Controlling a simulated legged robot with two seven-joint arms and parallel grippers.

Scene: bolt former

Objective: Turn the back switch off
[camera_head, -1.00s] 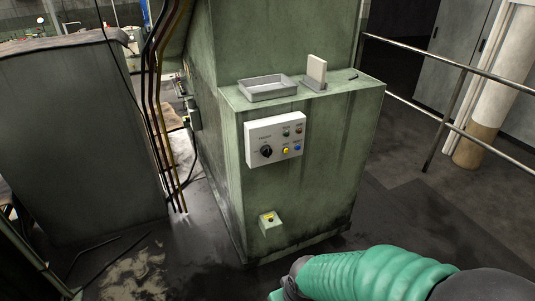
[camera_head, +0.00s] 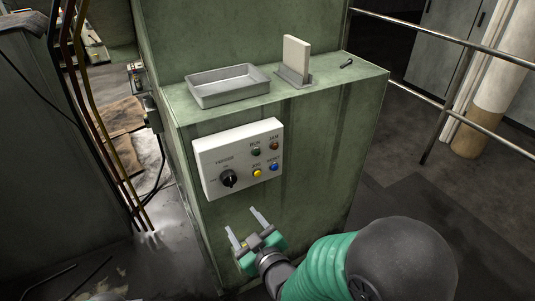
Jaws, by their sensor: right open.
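A white control panel (camera_head: 239,158) is on the front of the green machine (camera_head: 300,180). It carries a black rotary knob (camera_head: 228,179) and several coloured buttons. On the machine's left side are a light-coloured fitting (camera_head: 137,75) and a small box (camera_head: 152,114); I cannot tell which part is the back switch. My right gripper (camera_head: 244,221) is open and empty, below the control panel, with its two fingers pointing up towards it. It appears apart from the panel. My left gripper is not in view.
A grey metal tray (camera_head: 228,86), a pale upright block in a holder (camera_head: 296,58) and a small dark bolt-like part (camera_head: 346,63) are on the machine's ledge. Dark and yellow pipes (camera_head: 90,110) run down at left. A metal railing (camera_head: 460,85) stands at right.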

